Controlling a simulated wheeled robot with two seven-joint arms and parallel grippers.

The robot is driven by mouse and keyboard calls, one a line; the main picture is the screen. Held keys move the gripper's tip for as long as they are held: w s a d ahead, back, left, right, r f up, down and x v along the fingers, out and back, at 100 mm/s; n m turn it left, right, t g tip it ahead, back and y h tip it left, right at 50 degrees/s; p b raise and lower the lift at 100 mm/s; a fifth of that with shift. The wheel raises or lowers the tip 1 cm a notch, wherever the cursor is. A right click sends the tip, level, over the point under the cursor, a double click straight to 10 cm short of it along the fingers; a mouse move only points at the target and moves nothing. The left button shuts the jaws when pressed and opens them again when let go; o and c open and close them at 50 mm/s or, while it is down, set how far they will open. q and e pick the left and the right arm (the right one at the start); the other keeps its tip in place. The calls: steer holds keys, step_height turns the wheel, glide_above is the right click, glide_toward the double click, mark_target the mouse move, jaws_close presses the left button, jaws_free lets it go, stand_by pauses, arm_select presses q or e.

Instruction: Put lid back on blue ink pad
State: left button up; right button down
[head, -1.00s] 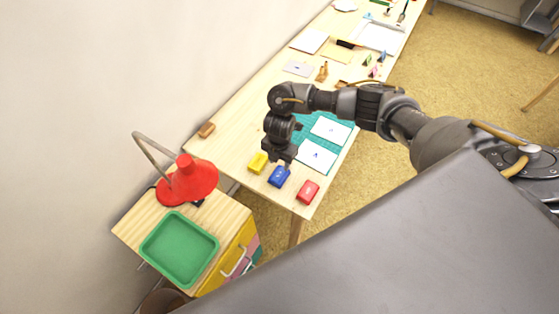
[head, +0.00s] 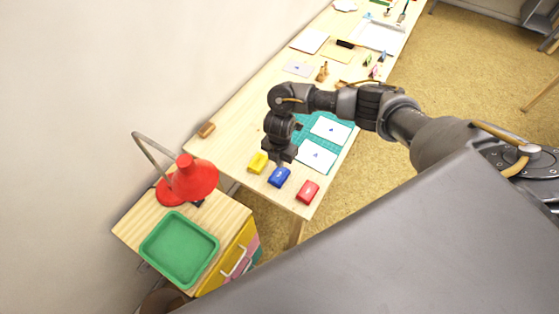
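The blue ink pad (head: 279,177) lies near the front end of the wooden table, between a yellow pad and a red pad. Its top looks blue with a small pale mark, and I cannot make out a separate lid at this size. My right gripper (head: 279,163) points down just above the far edge of the blue pad. Its fingers are small and partly hidden, so I cannot tell whether they are open, shut, or touching the pad. My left gripper is not in view.
The yellow pad (head: 257,162) and the red pad (head: 308,191) flank the blue one closely. White cards (head: 317,156) lie on a green mat (head: 335,147) behind. A red lamp (head: 190,180) and a green tray (head: 180,249) stand on a cabinet at left.

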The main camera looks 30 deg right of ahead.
mark_target(280, 174)
steer(key=shift+f, duration=0.15)
stand_by(0.3)
steer(key=shift+f+b, duration=2.45)
steer(key=shift+f, duration=0.45)
steer(key=shift+r, duration=0.15)
step_height(280, 174, up, 7)
steer(key=p, duration=0.7)
steer(key=shift+a, duration=0.1)
